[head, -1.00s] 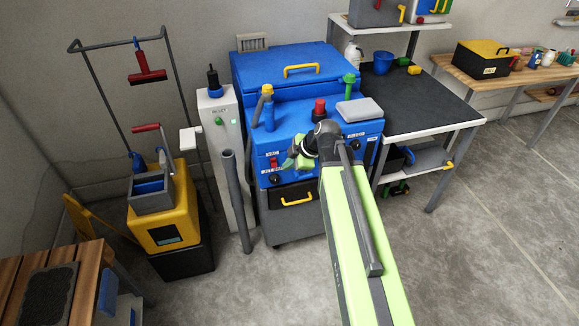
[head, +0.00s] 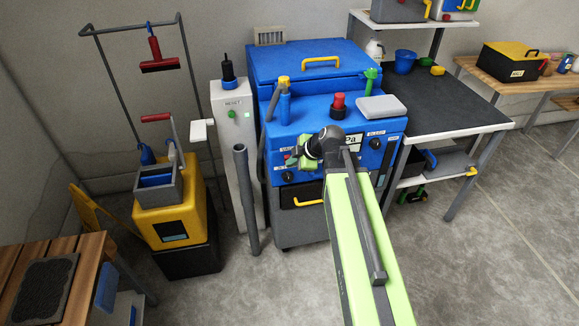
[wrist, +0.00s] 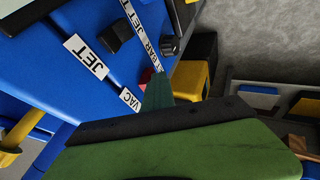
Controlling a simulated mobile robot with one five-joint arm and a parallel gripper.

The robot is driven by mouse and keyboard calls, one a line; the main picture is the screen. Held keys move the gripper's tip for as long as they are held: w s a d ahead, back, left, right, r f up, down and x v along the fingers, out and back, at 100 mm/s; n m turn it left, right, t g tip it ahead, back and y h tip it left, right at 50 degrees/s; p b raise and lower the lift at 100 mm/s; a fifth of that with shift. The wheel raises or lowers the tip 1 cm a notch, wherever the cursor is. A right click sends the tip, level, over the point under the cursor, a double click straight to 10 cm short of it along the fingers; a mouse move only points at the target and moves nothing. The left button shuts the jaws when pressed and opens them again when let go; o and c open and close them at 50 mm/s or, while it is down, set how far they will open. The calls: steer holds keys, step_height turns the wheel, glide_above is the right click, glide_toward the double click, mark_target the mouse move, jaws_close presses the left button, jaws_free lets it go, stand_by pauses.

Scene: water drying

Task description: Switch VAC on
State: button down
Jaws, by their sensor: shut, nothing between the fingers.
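The blue machine (head: 312,112) stands ahead, with labels and controls on its sloped front. The VAC label (head: 286,150) is partly covered by my gripper in the head view. My gripper (head: 297,162) is shut and empty, close in front of the panel at the VAC switch. Its green fingertip (wrist: 158,90) overlaps the red part in the wrist view. I cannot tell whether they touch, or the switch's position.
A JET label (wrist: 86,58) and a black knob (wrist: 115,37) lie near VAC. A grey upright pipe (head: 246,198) and white post (head: 233,125) stand left of the machine. The dark-topped table (head: 450,100) is to the right. Floor at the right is open.

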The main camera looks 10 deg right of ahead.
steer(key=shift+w+d+r+p, duration=0.15)
steer(key=shift+r+p, duration=0.35)
steer(key=shift+w+d+r+p, duration=0.1)
steer(key=shift+w+r+p, duration=0.05)
steer(key=shift+r+p, duration=0.35)
steer(key=shift+s, duration=0.15)
